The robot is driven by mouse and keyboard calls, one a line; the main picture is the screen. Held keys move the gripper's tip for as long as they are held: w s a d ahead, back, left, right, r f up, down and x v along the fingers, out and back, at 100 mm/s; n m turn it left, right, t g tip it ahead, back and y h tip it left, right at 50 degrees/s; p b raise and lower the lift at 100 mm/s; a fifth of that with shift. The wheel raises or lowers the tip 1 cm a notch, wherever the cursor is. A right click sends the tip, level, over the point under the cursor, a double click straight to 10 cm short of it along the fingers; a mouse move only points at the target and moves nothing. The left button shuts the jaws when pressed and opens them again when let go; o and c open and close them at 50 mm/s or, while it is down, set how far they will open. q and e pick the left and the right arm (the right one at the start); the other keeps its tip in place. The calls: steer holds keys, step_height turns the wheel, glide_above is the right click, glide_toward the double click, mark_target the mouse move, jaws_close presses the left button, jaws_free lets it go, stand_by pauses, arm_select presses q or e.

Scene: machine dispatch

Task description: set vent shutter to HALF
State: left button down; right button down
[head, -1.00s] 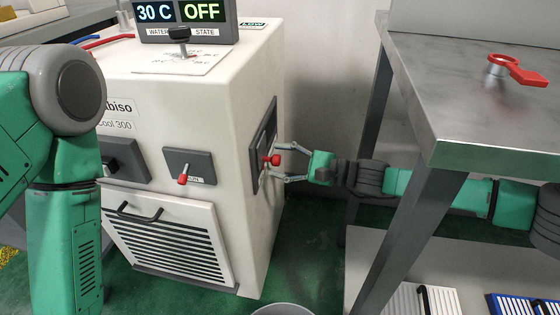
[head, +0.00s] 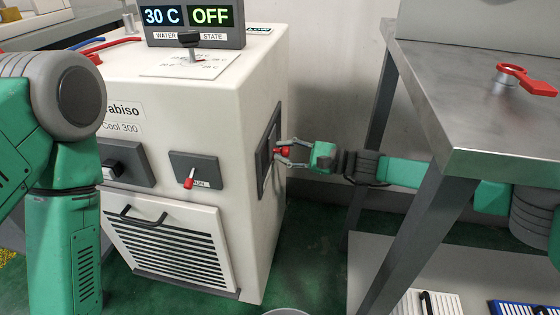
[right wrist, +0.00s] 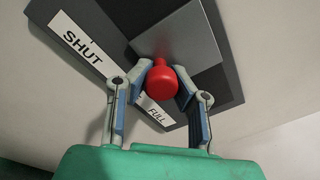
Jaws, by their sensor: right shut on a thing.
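The vent shutter panel (head: 265,147) is a dark plate on the right side of the white chiller (head: 228,150). In the right wrist view its plate (right wrist: 215,75) carries the labels SHUT (right wrist: 84,43) and FULL (right wrist: 156,111). Its red knob (right wrist: 161,83) sits in front of a grey plate (right wrist: 180,40). My right gripper (head: 284,151) is shut on the red knob, with a finger on each side of it in the right wrist view (right wrist: 160,85). No HALF label shows. Only my left arm shows at the left; its gripper is out of view.
A steel table (head: 470,110) with a red-handled valve (head: 526,78) stands at the right, above my right arm. The chiller front has a red-tipped switch (head: 190,181) and a louvred grille (head: 170,245). The display (head: 190,18) reads 30 C and OFF.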

steer(key=shift+w+d, duration=0.35)
steer(key=shift+w, duration=0.3)
steer(key=c, duration=1.3)
jaws_free()
steer(key=shift+d, duration=0.1)
steer(key=shift+s, duration=0.1)
steer(key=v, duration=1.2)
